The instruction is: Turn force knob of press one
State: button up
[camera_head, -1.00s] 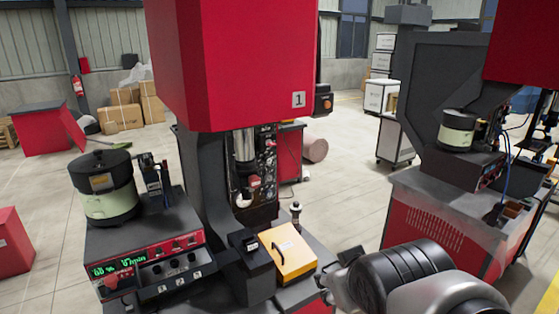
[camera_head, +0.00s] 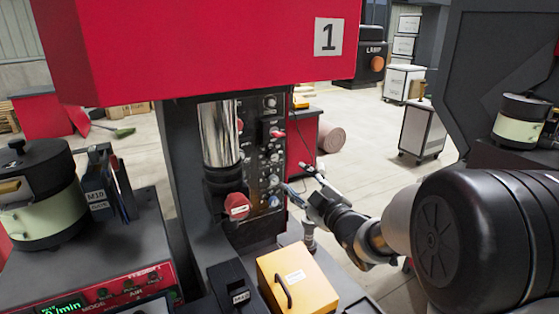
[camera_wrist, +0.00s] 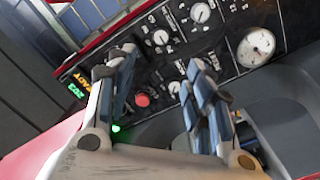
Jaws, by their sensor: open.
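Press one (camera_head: 210,40) is the red and dark machine marked "1". Its dark control panel (camera_head: 258,150) carries several small knobs and switches. The panel also fills the middle of the wrist view (camera_wrist: 225,30), with a white-topped knob (camera_wrist: 200,12), another knob (camera_wrist: 160,37), a red button (camera_wrist: 142,100) and a round gauge (camera_wrist: 256,46). The labels are too small to tell which knob sets force. My gripper (camera_head: 298,181) is just right of the panel's lower part. In the wrist view its two fingers (camera_wrist: 162,70) are apart and empty, with the panel beyond them.
A yellow box with a handle (camera_head: 298,280) stands on the bench below the gripper. A bowl feeder (camera_head: 35,195) is at the left. A second press (camera_head: 490,60) is at the right.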

aim_at(274, 158)
jog(key=b+x, duration=0.1)
jog(key=x, duration=1.4)
jog(key=shift+w+d+f, duration=0.1)
jog(key=shift+f, duration=0.05)
jog(key=c, duration=1.1)
